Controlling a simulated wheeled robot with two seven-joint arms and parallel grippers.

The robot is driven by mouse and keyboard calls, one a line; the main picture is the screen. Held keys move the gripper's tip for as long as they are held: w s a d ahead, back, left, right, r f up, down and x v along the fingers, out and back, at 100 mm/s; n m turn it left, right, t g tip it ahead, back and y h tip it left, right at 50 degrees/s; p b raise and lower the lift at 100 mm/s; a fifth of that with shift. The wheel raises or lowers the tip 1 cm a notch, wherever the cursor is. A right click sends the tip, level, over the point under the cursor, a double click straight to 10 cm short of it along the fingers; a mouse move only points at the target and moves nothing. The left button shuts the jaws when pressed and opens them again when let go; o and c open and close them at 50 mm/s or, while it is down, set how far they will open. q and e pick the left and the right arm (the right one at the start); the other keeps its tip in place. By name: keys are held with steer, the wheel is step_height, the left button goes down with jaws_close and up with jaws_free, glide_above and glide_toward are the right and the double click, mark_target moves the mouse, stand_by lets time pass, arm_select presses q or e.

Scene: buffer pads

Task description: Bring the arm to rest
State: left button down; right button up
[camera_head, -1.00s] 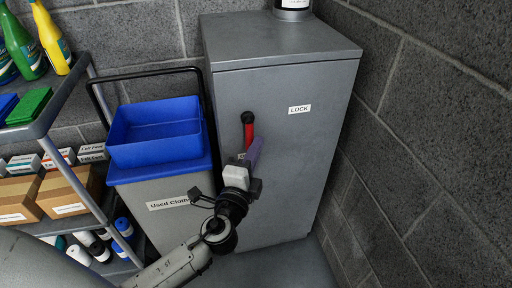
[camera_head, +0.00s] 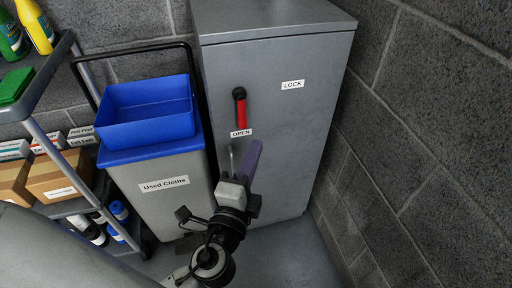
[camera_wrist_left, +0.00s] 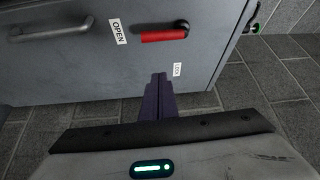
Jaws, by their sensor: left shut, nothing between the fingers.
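My left gripper (camera_head: 250,150) is in front of the grey cabinet (camera_head: 290,130), with its purple fingers together and nothing between them. They also show shut in the left wrist view (camera_wrist_left: 160,82), apart from the lever. The red lever (camera_head: 242,115) on the cabinet front hangs down from its black pivot, its free end at the OPEN label (camera_head: 241,133). The LOCK label (camera_head: 292,85) is to the right of the pivot. A grey handle (camera_wrist_left: 50,29) is below the OPEN label, partly behind my gripper in the head view. My right gripper is not in view.
A grey bin (camera_head: 164,192) labelled Used Cloths, with a blue tray (camera_head: 146,133) on top, stands left of the cabinet. A shelf cart (camera_head: 59,157) with bottles and boxes is further left. A block wall (camera_head: 425,130) closes the right side.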

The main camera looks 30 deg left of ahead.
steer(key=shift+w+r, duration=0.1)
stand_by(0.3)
